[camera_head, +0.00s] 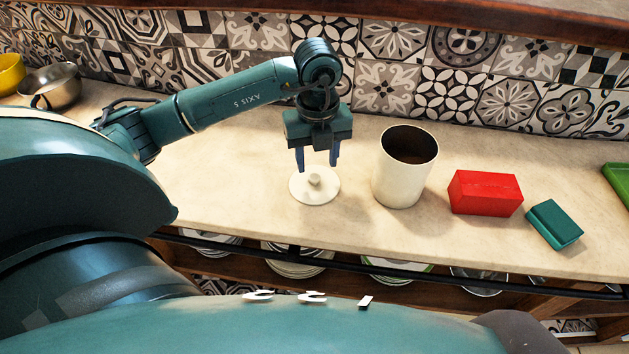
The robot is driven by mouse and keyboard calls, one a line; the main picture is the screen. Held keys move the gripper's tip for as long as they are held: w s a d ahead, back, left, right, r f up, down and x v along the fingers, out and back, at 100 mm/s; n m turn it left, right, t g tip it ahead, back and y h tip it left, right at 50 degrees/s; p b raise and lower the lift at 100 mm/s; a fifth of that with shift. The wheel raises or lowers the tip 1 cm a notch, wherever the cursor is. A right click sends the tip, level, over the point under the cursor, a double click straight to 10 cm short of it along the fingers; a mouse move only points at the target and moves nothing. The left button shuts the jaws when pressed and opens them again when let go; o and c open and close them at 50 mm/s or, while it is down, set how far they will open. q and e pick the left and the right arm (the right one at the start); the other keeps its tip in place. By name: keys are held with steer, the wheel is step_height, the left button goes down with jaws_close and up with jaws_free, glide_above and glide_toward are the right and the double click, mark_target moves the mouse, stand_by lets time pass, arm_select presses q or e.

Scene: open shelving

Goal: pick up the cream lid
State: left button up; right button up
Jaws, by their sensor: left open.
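The cream lid (308,193) is a round disc with a small knob on top, lying flat on the pale counter. My left gripper (317,165) is open and points down just above the lid, its two fingers either side of the knob as seen from here. Whether the fingertips touch the lid is hard to tell. A cream canister (398,180) stands upright and open to the right of the lid, dark inside. My right gripper is not in view.
A red box (485,193) and a teal block (553,225) lie right of the canister. A green tray (619,180) is at the right edge. A metal pan (58,88) and a yellow bowl (10,74) stand far left. A tiled wall (390,75) backs the counter (240,215).

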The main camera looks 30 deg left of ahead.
mark_target(314, 177)
arm_select(q)
steer(key=f, duration=0.5)
steer(key=shift+s+a+p, duration=0.1)
steer(key=shift+a+p, duration=0.15)
steer(key=shift+p, duration=0.15)
steer(key=shift+c, duration=0.6)
jaws_close()
